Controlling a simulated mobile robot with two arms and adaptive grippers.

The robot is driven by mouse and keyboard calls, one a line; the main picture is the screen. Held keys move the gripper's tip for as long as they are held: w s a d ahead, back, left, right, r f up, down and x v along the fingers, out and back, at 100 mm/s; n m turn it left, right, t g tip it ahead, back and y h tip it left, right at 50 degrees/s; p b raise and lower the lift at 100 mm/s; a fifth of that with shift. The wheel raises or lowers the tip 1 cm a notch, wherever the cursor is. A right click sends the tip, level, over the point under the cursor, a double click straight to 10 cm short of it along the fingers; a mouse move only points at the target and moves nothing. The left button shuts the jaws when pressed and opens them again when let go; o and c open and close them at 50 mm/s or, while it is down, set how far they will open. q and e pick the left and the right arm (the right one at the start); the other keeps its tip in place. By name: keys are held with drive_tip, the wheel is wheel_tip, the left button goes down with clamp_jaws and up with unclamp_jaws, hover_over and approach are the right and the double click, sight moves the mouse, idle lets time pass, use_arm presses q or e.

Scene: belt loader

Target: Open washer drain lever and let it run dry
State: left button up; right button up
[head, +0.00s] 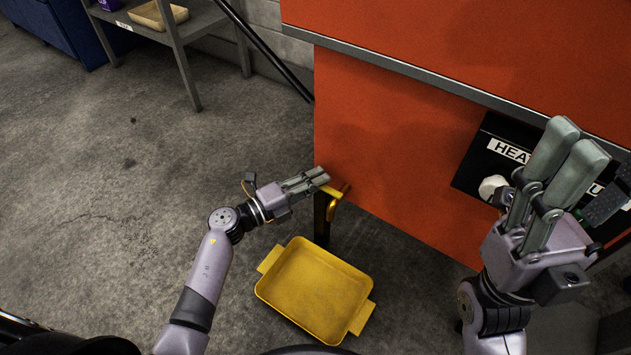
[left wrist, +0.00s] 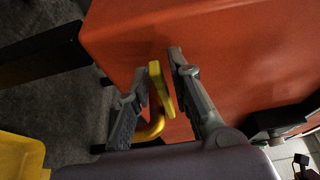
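The yellow drain lever (head: 337,192) sits on a dark upright pipe (head: 323,218) beside the orange washer's (head: 390,150) lower left corner. My left gripper (head: 318,177) is at the lever. In the left wrist view, the bent yellow lever (left wrist: 160,90) lies between the spread fingers of the left gripper (left wrist: 159,68), nearer the right-hand finger. A gap shows on its other side; contact is unclear. A yellow tray (head: 312,290) with two handles lies on the floor below. My right gripper (head: 596,172) is raised at the right, fingers apart and empty.
A black control panel (head: 480,165) with a white knob and "HEAT" label is on the washer, partly hidden by my right gripper. A grey shelf (head: 178,40) holding a tan tray stands at the upper left. The concrete floor on the left is clear.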

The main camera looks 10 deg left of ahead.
use_arm(q)
clamp_jaws()
idle(0.7)
